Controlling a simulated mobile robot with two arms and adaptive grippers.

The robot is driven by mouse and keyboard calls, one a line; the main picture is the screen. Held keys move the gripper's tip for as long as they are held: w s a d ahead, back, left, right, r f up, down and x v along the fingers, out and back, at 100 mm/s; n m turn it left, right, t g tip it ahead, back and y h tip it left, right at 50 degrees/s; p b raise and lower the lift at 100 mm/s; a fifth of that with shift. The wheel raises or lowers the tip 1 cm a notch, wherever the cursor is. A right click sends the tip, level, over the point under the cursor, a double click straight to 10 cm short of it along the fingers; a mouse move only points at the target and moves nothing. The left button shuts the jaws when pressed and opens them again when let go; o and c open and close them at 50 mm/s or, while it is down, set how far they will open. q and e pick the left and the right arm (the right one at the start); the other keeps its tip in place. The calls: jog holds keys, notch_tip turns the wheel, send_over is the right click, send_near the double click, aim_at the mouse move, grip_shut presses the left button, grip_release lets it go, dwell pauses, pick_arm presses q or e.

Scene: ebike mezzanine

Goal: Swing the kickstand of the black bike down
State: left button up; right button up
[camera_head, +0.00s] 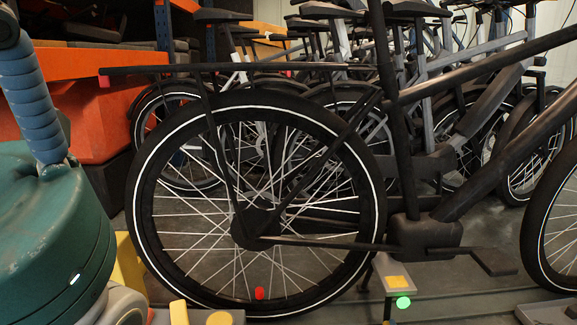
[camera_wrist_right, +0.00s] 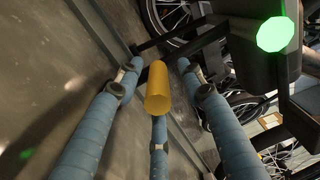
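The black bike (camera_head: 425,231) stands side-on in the head view, its rear wheel (camera_head: 137,205) in the middle. A thin dark bar (camera_head: 330,243) runs level from the hub to the crank. I cannot tell whether it is the kickstand. A small red piece (camera_head: 259,293) shows low at the wheel. In the right wrist view my right gripper (camera_wrist_right: 158,75) has blue ribbed fingers spread apart, with no clear hold on anything. A yellow cylinder (camera_wrist_right: 157,90) shows between the outer fingers. My left arm's teal part and a blue ribbed part fill the head view's left edge; its fingertips are not clearly shown.
Several other bikes (camera_head: 470,115) stand close behind the black bike. An orange structure (camera_head: 95,120) is at the back left. A green light (camera_head: 403,302) shows below the crank; a green light (camera_wrist_right: 278,34) is also in the right wrist view. Grey floor (camera_head: 440,300) lies below.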

jog(key=shift+s+f, duration=0.1)
jog(key=shift+s, duration=0.05)
dwell(0.3)
jog(key=shift+s+p, duration=0.75)
jog(key=shift+s, duration=0.85)
jog(key=shift+s+d+p, duration=0.1)
jog(key=shift+s+p, duration=0.75)
jog(key=shift+s, duration=1.95)
